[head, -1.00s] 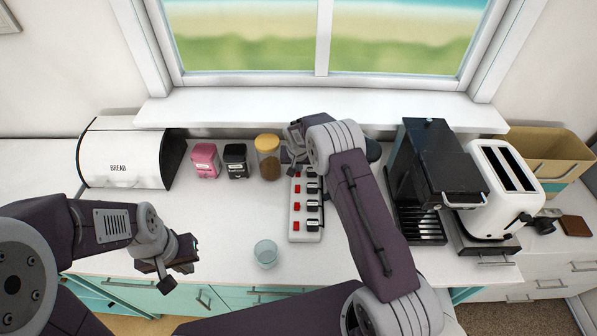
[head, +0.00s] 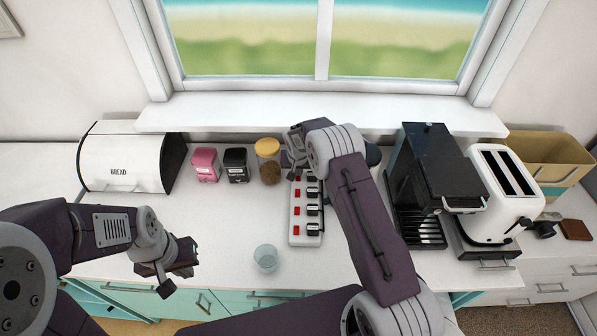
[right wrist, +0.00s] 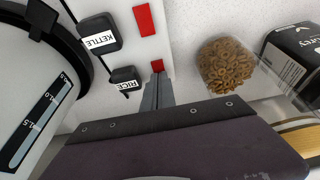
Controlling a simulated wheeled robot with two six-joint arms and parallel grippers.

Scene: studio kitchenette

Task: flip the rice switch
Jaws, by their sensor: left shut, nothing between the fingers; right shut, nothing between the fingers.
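A white power strip (head: 305,240) lies on the counter, with a column of red switches and labelled black plugs. In the right wrist view, the plug labelled RICE (right wrist: 124,80) sits beside a red switch (right wrist: 158,65), the rice switch, which my fingers partly cover. My right gripper (right wrist: 156,84) is shut and empty, its tips at or just over this switch; I cannot tell whether they touch or which way it is tipped. The KETTLE plug (right wrist: 98,34) and its red switch (right wrist: 144,19) are beside it. My left gripper (head: 190,258) is shut and empty, above the counter's front left.
A glass (head: 265,257) stands left of the strip's near end. A jar (head: 269,172), a black box (head: 236,165) and a pink box (head: 206,165) stand left of its far end. A coffee machine (head: 436,165) and toaster (head: 500,205) are at right, a bread bin (head: 125,160) at left.

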